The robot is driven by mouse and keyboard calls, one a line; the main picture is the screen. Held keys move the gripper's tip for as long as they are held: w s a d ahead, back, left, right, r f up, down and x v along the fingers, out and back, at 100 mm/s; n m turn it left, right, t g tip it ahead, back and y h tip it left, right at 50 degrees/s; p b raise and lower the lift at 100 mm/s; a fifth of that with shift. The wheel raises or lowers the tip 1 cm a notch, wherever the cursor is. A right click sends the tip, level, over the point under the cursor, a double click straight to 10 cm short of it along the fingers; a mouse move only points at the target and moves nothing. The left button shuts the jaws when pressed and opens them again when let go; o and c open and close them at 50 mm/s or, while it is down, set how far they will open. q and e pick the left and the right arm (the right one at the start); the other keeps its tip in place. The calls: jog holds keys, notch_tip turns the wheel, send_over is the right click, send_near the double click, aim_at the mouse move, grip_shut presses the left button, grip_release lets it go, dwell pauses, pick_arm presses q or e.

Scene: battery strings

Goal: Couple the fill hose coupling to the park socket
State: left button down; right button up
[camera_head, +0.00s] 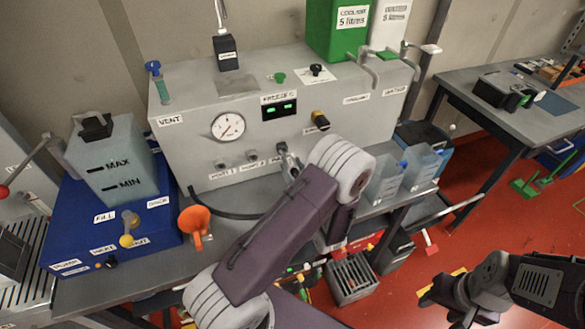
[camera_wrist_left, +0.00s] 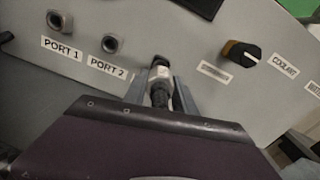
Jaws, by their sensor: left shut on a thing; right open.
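My left gripper (camera_head: 288,158) is at the front of the grey panel box, at the right end of the socket row. In the left wrist view my left gripper (camera_wrist_left: 158,92) is shut on the fill hose coupling (camera_wrist_left: 160,74), a metal piece on a black hose. The coupling's front end is at the panel, where the park socket is hidden, so I cannot tell whether it is seated. The black hose (camera_head: 225,215) curves below the panel. My right gripper (camera_head: 432,297) is open and empty over the floor at the lower right.
Port 1 (camera_wrist_left: 60,21) and port 2 (camera_wrist_left: 110,43) are bare, left of the coupling. A black and orange knob (camera_wrist_left: 241,53) is to the right. A gauge (camera_head: 228,126) is above the ports. An orange funnel (camera_head: 195,222) and clear containers (camera_head: 420,165) flank the arm.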

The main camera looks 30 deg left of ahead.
aim_at(289, 160)
pick_arm(q)
jog(key=shift+x, duration=1.7)
jog(key=c, duration=0.9)
grip_release()
jog(key=b+v, duration=0.2)
jog(key=v, duration=0.6)
jog(key=shift+w, duration=0.1)
jog(key=shift+s+d, duration=0.4)
jog(key=shift+s, duration=0.05)
jog(key=shift+a, duration=0.15)
